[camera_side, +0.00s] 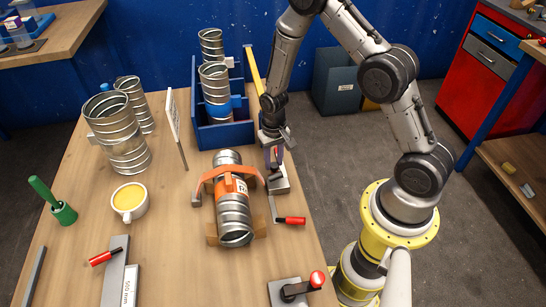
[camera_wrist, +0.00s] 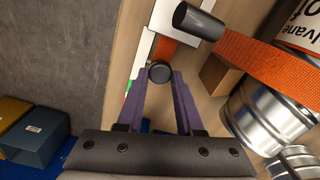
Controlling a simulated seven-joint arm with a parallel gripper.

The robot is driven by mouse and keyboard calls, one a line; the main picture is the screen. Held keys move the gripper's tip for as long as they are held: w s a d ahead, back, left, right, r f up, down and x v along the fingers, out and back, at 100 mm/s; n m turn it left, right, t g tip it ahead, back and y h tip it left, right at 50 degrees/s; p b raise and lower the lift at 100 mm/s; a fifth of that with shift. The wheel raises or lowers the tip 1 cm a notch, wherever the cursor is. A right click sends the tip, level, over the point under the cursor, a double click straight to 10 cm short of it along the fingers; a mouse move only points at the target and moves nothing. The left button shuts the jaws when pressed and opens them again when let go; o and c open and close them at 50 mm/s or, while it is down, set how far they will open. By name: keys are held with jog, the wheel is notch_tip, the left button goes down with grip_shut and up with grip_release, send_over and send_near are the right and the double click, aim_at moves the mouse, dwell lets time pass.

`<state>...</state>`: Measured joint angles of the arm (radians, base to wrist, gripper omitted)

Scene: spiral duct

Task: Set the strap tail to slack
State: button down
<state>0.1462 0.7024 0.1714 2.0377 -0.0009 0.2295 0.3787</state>
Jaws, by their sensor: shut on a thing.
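The spiral duct (camera_side: 235,217) lies on wooden supports near the table's right edge, with an orange strap (camera_side: 218,174) across it. In the wrist view the orange strap (camera_wrist: 268,62) runs from the duct to a dark cylinder (camera_wrist: 197,20) on a pale metal plate (camera_wrist: 158,16). My gripper (camera_side: 272,160) points down over the metal fitting (camera_side: 279,183) beside the duct. In the wrist view its purple fingers (camera_wrist: 160,76) are closed about a dark round knob (camera_wrist: 160,72). A short orange strap piece (camera_wrist: 165,50) shows just beyond the knob; its join to the knob is hidden.
A red-handled lever (camera_side: 290,220) lies in front of the fitting, and a red-knobbed clamp (camera_side: 300,288) is at the front edge. A blue rack (camera_side: 225,135) with duct pieces stands behind. A yellow-filled cup (camera_side: 130,200) and a standing duct (camera_side: 118,135) are left.

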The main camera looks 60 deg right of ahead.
jog(key=shift+s+a, duration=0.95)
jog(key=c, duration=0.5)
grip_release()
jog(key=shift+c, duration=0.2)
jog(key=shift+r, duration=0.1)
notch_tip(320, 180, up, 14)
